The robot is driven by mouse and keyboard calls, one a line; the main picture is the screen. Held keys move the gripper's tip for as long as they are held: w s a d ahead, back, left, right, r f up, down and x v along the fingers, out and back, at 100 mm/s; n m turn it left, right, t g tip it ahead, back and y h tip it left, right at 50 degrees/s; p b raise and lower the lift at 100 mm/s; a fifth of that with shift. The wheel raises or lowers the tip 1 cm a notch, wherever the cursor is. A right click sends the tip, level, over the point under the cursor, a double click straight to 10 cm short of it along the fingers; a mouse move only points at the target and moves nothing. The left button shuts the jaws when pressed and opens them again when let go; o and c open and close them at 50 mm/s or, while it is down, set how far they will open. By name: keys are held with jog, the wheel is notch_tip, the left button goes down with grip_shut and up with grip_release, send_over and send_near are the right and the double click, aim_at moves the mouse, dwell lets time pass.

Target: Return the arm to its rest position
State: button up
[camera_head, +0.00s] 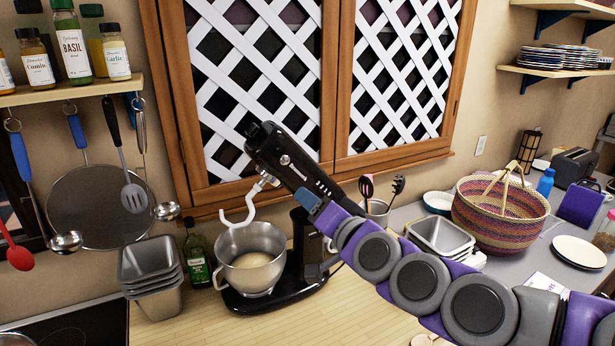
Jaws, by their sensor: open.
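My arm, with purple and grey links, comes in from the lower right and reaches up and left over the counter. My gripper (316,207) is at its end, small and partly merged with the dark mixer behind it. It is open, and I see nothing held in it. It overlaps the lower part of the raised black head (290,160) of a stand mixer in the picture. I cannot tell whether it touches the head. The mixer's white dough hook (240,213) hangs above its metal bowl (250,262), which holds something pale.
Stacked metal tins (151,270) and a green bottle (197,258) stand left of the mixer. A utensil holder (377,208), metal trays (440,236) and a woven basket (500,213) stand behind my arm. A spice shelf (70,92) and hanging utensils are at left. Lattice cabinet doors (255,80) are behind.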

jog(key=s+a+f+n+g+h, duration=0.25)
jog(key=s+f+n+g, duration=0.25)
jog(key=s+f+g, duration=0.75)
jog(key=s+d+f+g+h, duration=0.1)
jog(key=s+d+f, duration=0.2)
jog(key=s, duration=0.5)
jog(key=s+d+f+g+h, duration=0.2)
jog(key=s+d, duration=0.1)
jog(key=s, duration=0.5)
jog(key=s+d+f+g+h, duration=0.2)
jog(key=s+d+f, duration=0.1)
jog(key=s, duration=0.5)
jog(key=shift+d+f+m, duration=0.3)
jog(key=shift+d, duration=0.3)
jog(key=shift+w, duration=0.1)
